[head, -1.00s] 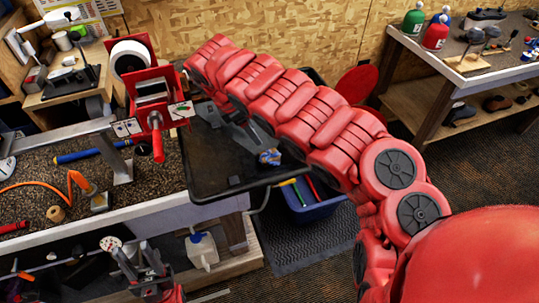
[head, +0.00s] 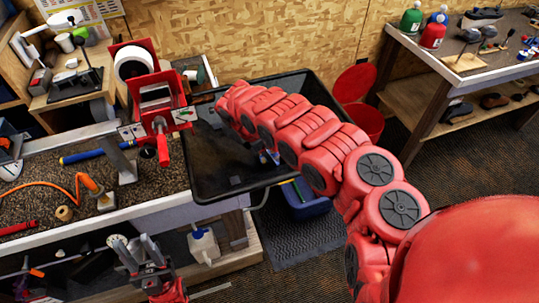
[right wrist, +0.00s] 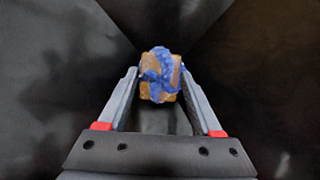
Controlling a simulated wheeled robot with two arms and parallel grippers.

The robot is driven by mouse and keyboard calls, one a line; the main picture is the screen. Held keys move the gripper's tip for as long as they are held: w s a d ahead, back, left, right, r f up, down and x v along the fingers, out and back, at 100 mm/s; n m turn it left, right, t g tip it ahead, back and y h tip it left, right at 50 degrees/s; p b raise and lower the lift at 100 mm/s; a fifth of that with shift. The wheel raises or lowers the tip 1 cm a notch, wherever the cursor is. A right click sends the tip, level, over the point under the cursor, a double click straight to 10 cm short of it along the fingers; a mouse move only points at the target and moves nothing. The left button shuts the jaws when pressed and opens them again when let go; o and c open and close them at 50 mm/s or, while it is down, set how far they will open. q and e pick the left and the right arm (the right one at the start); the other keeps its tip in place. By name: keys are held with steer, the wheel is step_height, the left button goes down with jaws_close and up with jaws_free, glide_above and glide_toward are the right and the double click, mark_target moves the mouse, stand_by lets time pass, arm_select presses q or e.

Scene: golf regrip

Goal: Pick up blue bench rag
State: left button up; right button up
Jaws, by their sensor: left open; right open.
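The blue bench rag (right wrist: 160,68), crumpled and stained orange-brown, lies in the black tray (head: 207,165). In the right wrist view it is just beyond and between the fingertips of my right gripper (right wrist: 159,84), which is open and empty. I cannot tell whether the fingers touch it. In the head view my right arm covers most of this gripper and most of the rag; only a small blue bit (head: 268,157) shows. My left gripper (head: 133,247) is open and empty in front of the bench, low at the left, away from the rag.
The tray has raised walls around the rag. A red machine with a white roll (head: 132,62) stands left of the tray. A blue bin (head: 305,205) is below the tray and a red bin (head: 362,108) stands behind. A white jug (head: 203,245) is on the lower shelf.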

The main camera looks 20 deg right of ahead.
steer(key=shift+d+f, duration=0.1)
steer(key=shift+f, duration=0.1)
steer(key=c, duration=1)
steer(key=shift+r, duration=0.1)
